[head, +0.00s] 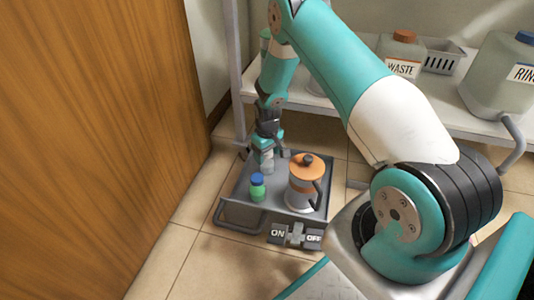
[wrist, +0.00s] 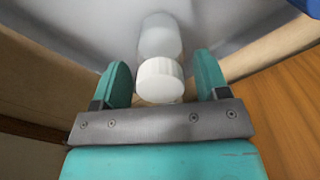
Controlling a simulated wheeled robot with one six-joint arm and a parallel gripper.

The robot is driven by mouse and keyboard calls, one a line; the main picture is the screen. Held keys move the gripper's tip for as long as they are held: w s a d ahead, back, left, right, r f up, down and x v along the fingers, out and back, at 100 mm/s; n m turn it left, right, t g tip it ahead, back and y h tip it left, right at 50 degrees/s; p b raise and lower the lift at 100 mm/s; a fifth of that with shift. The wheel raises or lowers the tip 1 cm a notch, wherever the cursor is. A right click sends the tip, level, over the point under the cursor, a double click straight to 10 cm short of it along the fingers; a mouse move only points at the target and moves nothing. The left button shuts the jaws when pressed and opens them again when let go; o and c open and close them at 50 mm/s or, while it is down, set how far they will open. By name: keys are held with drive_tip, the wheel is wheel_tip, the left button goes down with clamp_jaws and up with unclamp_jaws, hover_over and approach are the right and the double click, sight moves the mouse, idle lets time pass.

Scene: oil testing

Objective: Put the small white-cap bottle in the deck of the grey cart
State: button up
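The small white-cap bottle (wrist: 160,40) shows in the wrist view, with its ribbed white cap (wrist: 160,80) toward me and a translucent body. In the head view the clear bottle body (head: 266,161) is upright over the back left of the grey cart's deck (head: 231,190), seemingly standing on it. My gripper (wrist: 164,80) is around the cap, one teal finger on each side, with narrow gaps beside the cap, so it looks open. In the head view my gripper (head: 266,143) is right above the bottle and hides its cap.
A green bottle with a blue cap (head: 257,187) and a jug with an orange lid (head: 307,184) stand on the deck. A wooden panel (head: 100,120) is close on the left. A white shelf (head: 470,122) behind holds a WASTE bottle (head: 402,57) and a larger container (head: 497,75).

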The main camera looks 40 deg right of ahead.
drive_tip(key=shift+r, duration=0.1)
wheel_tip(320, 180, up, 12)
drive_tip(key=p, duration=0.8)
drive_tip(key=s+a+r+n+y, duration=0.1)
drive_tip(key=s+a+r, duration=0.2)
drive_tip(key=a+r, duration=0.55)
drive_tip(key=s+a+r+n+y, duration=0.1)
drive_tip(key=s+a+r, duration=0.35)
drive_tip(key=r, duration=0.75)
drive_tip(key=s+a+r+n, duration=0.1)
drive_tip(key=s+a+r, duration=0.3)
drive_tip(key=s, duration=0.3)
drive_tip(key=s+a+r+n+y, duration=0.1)
drive_tip(key=s+a+r, duration=0.3)
drive_tip(key=s, duration=0.3)
drive_tip(key=s+a+r+n+y, duration=0.1)
drive_tip(key=s+a+r+n, duration=0.1)
drive_tip(key=s+a+r, duration=0.2)
drive_tip(key=s, duration=0.3)
drive_tip(key=shift+s+r, duration=0.1)
drive_tip(key=shift+r, duration=0.05)
wheel_tip(320, 180, up, 48)
drive_tip(key=p, duration=4.8)
drive_tip(key=shift+r+p, duration=0.25)
drive_tip(key=shift+p, duration=0.05)
